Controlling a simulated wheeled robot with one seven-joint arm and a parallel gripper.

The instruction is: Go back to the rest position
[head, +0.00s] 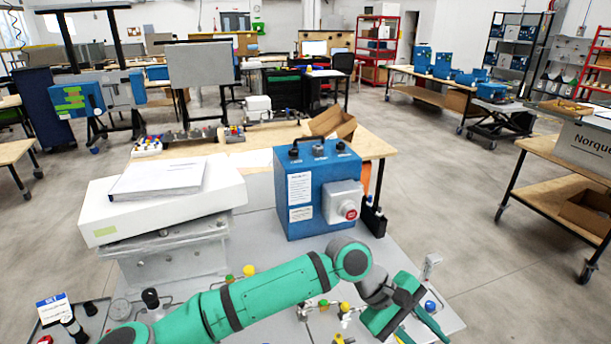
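My green arm reaches from the bottom left across the front of the grey work surface (275,262). My gripper (408,322) is at its end, low and right of centre, over the right front part of that surface. Green and dark parts of it point down toward the bottom edge of the picture. Its fingertips are not clear, so I cannot tell whether it is open or shut, and no held thing shows. A blue analyser box (318,190) with a grey side unit and a red button stands upright behind my arm, apart from the gripper.
A white box (215,195) with papers on top sits left on a grey metal block (178,260). Small coloured valves and fittings stand around my arm, including a blue-capped one (430,306) beside the gripper. A wooden bench (572,185) stands right; the floor between is clear.

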